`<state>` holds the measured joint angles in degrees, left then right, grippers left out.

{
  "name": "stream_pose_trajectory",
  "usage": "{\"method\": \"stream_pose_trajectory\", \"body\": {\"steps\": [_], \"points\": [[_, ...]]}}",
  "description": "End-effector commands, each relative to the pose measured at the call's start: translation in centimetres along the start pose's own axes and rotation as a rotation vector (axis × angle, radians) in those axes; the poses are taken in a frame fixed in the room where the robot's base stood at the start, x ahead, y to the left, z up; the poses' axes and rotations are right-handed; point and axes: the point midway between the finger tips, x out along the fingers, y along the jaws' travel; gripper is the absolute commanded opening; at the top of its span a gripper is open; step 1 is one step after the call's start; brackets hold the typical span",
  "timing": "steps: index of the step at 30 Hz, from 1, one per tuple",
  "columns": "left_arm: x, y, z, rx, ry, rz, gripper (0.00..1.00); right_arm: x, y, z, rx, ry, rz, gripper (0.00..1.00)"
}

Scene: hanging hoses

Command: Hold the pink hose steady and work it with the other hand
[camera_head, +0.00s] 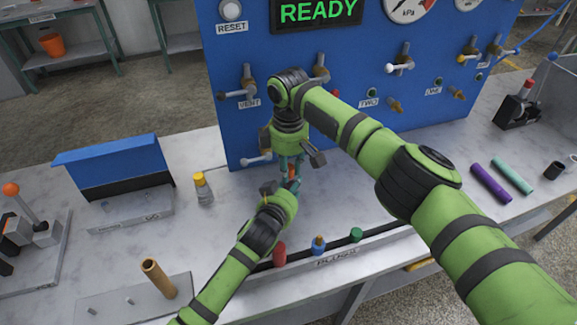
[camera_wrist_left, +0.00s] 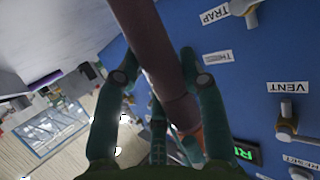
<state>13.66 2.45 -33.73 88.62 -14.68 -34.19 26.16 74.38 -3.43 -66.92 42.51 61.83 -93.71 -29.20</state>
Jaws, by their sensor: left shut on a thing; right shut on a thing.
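Only a small reddish part of the pink hose (camera_head: 292,171) shows in the head view, between my two grippers in front of the blue panel (camera_head: 240,80). My right gripper (camera_head: 290,163) points down and is shut on the hose from above. My left gripper (camera_head: 291,184) reaches up from below and is shut just under it. In the left wrist view, the hose (camera_wrist_left: 160,60) looks dull mauve and runs between the fingers of my left gripper (camera_wrist_left: 161,80). An orange part shows near its lower end. The hose's ends are hidden or cannot be made out.
Valves stick out of the panel. Red (camera_head: 279,253), blue (camera_head: 318,245) and green (camera_head: 356,235) plugs stand in a front rack. Purple (camera_head: 491,183) and teal (camera_head: 512,176) tubes lie right.

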Motion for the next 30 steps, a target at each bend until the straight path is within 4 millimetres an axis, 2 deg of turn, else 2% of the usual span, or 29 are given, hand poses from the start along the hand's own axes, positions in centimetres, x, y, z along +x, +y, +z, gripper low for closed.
{"method": "stream_pose_trajectory", "body": {"steps": [30], "points": [[0.0, -0.3, 0.2, 0.001, -0.006, -0.006, 0.07, -1.1, 0.0, 0.1, 0.001, -0.003, -0.002, 0.00]]}}
